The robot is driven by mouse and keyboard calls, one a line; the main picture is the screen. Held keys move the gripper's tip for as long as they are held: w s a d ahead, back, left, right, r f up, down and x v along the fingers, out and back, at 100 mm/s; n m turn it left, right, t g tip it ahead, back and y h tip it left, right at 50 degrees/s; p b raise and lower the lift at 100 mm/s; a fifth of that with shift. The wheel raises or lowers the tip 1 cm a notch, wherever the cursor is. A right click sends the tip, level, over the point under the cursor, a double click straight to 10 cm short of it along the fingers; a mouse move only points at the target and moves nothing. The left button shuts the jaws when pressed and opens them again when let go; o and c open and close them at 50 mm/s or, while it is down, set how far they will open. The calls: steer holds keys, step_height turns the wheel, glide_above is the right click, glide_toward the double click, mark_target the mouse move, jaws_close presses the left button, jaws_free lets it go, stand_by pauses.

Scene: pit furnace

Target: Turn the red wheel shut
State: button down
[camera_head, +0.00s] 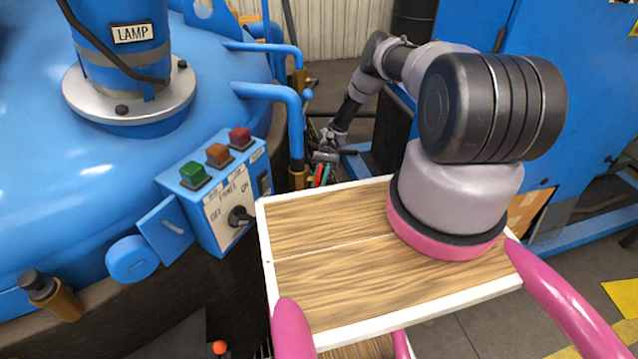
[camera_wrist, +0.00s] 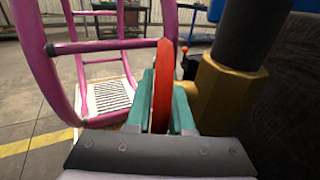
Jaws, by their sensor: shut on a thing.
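The red wheel (camera_wrist: 163,84) shows edge-on in the middle of the wrist view, as a thin upright red disc. My gripper (camera_wrist: 164,105) has one teal finger on each side of the wheel and is shut on its rim. Beside it on the right is a brass valve body (camera_wrist: 212,95) with a dark pipe (camera_wrist: 248,30) rising from it. In the head view my gripper (camera_head: 322,175) is small and far down between the blue pipes and the blue cabinet, with a bit of red at its fingers. Most of the wheel is hidden there.
A blue furnace lid (camera_head: 50,190) and a control box (camera_head: 225,195) with green, orange and red buttons stand at left. A blue pipe (camera_head: 297,130) runs close beside my gripper. A blue cabinet (camera_head: 575,90) stands at right. My wooden tray is in front.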

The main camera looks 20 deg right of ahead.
steer(key=shift+g+y, duration=0.6)
steer(key=shift+g, duration=0.4)
steer(key=shift+r, duration=0.15)
steer(key=c, duration=0.8)
jaws_free()
steer(key=shift+r, duration=0.1)
step_height(320, 180, up, 10)
steer(key=shift+f, duration=0.1)
